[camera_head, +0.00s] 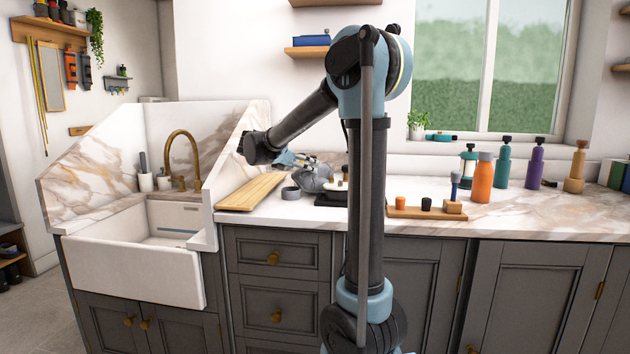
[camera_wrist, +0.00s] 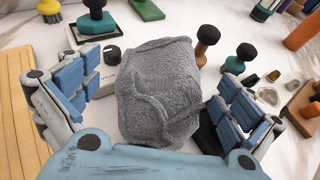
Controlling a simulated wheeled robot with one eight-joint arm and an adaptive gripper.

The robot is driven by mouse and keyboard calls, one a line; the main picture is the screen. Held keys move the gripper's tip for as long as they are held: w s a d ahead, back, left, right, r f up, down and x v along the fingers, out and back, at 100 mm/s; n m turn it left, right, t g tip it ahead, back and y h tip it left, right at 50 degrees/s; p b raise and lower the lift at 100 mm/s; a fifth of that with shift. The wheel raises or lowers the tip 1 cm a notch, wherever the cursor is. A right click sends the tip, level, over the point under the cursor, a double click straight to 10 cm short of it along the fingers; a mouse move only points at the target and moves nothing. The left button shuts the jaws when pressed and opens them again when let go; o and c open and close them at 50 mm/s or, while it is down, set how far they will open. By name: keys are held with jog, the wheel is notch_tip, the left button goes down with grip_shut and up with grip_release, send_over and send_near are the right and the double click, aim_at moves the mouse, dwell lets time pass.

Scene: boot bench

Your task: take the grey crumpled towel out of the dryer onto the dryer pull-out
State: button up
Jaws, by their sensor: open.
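The grey crumpled towel (camera_wrist: 158,95) lies between the spread fingers of my gripper (camera_wrist: 160,85) in the wrist view. My gripper is open, with one blue-padded finger left of the towel and one to its right; I cannot tell whether either touches it. In the head view my gripper (camera_head: 296,160) is low over the counter beside the grey towel (camera_head: 316,181), which is partly hidden. I cannot make out a dryer or a dryer pull-out in either view.
A wooden slatted board (camera_head: 250,192) lies left of the towel, near the sink (camera_head: 140,262). Several bottles, one orange (camera_head: 482,180), stand on the right. The counter's front right (camera_head: 530,225) is clear.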

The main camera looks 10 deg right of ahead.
aim_at(318, 174)
jog(key=shift+x, duration=2.6)
jog(key=shift+s+d, duration=0.1)
jog(key=shift+s, duration=0.1)
jog(key=c, duration=1.3)
